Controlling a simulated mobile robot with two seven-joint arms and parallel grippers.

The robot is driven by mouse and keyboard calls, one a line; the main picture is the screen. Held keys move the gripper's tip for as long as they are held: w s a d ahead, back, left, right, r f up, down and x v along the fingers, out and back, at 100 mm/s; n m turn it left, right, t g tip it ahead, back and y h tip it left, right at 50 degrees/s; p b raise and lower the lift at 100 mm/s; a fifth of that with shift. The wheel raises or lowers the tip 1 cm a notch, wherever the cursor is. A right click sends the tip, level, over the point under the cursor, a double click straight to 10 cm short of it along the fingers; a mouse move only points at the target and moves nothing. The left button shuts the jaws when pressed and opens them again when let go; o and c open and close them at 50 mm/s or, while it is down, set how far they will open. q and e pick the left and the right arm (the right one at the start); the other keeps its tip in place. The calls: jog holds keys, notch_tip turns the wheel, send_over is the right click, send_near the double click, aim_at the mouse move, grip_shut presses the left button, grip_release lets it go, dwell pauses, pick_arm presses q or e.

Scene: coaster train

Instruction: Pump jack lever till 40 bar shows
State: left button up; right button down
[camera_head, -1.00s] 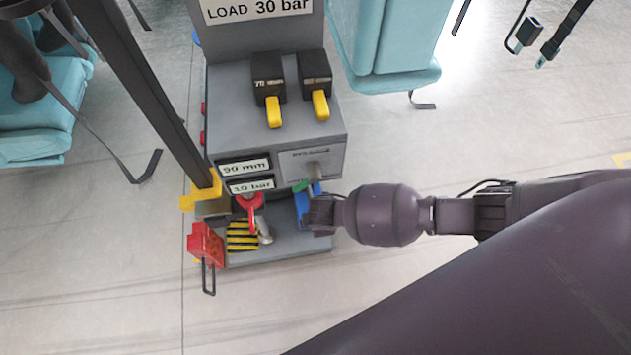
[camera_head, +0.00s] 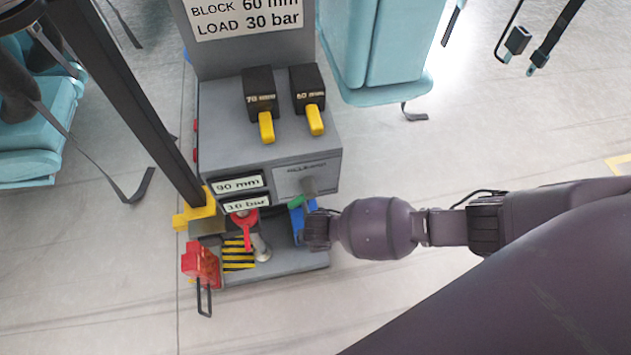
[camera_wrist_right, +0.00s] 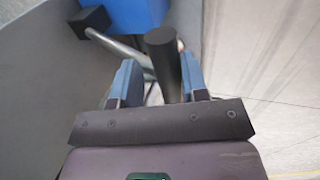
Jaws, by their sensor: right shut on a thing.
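The jack unit is a grey cabinet (camera_head: 225,150) with a small readout (camera_head: 237,184) of 90 mm and a lower pressure readout (camera_head: 246,203) that appears to show 10 bar. A blue jack body (camera_head: 297,221) sits at the right side of its lower bay and also shows in the right wrist view (camera_wrist_right: 135,14). My right gripper (camera_head: 312,230) is at this side. In the right wrist view its fingers (camera_wrist_right: 158,82) are shut around the black grip of the jack lever (camera_wrist_right: 162,52). A metal rod (camera_wrist_right: 122,48) shows behind the grip. My left gripper is out of view.
A sign (camera_head: 245,15) reads BLOCK 60 mm, LOAD 30 bar. Two black blocks with yellow tabs, marked 70 (camera_head: 259,93) and 60 (camera_head: 307,86), stand on the cabinet. A red part (camera_head: 200,262) is at lower left. Teal seats (camera_head: 375,50) stand behind.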

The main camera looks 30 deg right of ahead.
jog(key=shift+s+a+f, duration=0.15)
jog(key=shift+s+f, duration=0.5)
jog(key=shift+f, duration=0.3)
jog(key=c, duration=0.7)
grip_release()
jog(key=shift+c, duration=0.2)
jog(key=shift+w+r, duration=0.1)
